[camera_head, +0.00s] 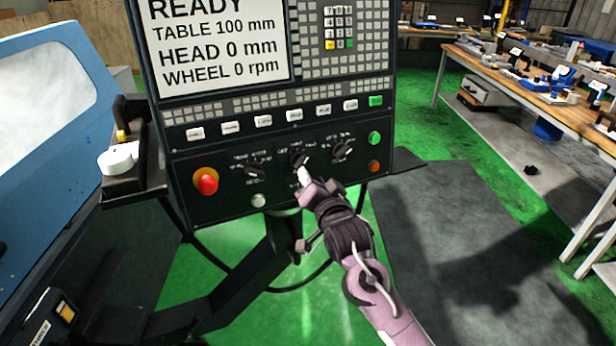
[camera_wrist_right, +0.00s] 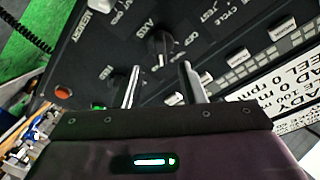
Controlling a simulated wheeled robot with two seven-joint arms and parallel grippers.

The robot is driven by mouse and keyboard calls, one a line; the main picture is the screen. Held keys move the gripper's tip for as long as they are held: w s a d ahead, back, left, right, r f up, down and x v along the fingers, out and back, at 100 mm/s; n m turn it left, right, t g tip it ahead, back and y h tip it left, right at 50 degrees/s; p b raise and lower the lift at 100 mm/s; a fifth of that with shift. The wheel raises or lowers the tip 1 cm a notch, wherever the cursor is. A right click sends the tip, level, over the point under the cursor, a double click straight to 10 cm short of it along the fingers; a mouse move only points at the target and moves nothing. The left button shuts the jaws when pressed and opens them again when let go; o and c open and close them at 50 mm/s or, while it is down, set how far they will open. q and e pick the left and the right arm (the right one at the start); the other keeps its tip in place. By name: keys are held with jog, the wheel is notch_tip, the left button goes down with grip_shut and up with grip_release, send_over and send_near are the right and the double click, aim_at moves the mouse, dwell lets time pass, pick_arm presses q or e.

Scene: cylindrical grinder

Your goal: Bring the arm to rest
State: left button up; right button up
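My right arm (camera_head: 378,300) reaches from the lower right up to the control panel (camera_head: 225,200). My right gripper (camera_head: 304,174) is just in front of the panel's lower row, below the middle black rotary knob (camera_head: 298,159). In the right wrist view, the two fingers of the gripper (camera_wrist_right: 161,66) stand apart with nothing between them. The knob (camera_wrist_right: 161,44) lies just beyond the fingertips, roughly in line with the gap. I see no clear contact. My left gripper is not in view.
The panel has a red mushroom button (camera_head: 207,182), a green button (camera_head: 375,138) and an orange button (camera_head: 374,166). Its screen (camera_head: 215,40) reads READY, table 100 mm, head 0 mm, wheel 0 rpm. A workbench (camera_head: 540,90) stands at right; the floor between is open.

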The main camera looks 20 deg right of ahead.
jog(key=shift+s, duration=0.9)
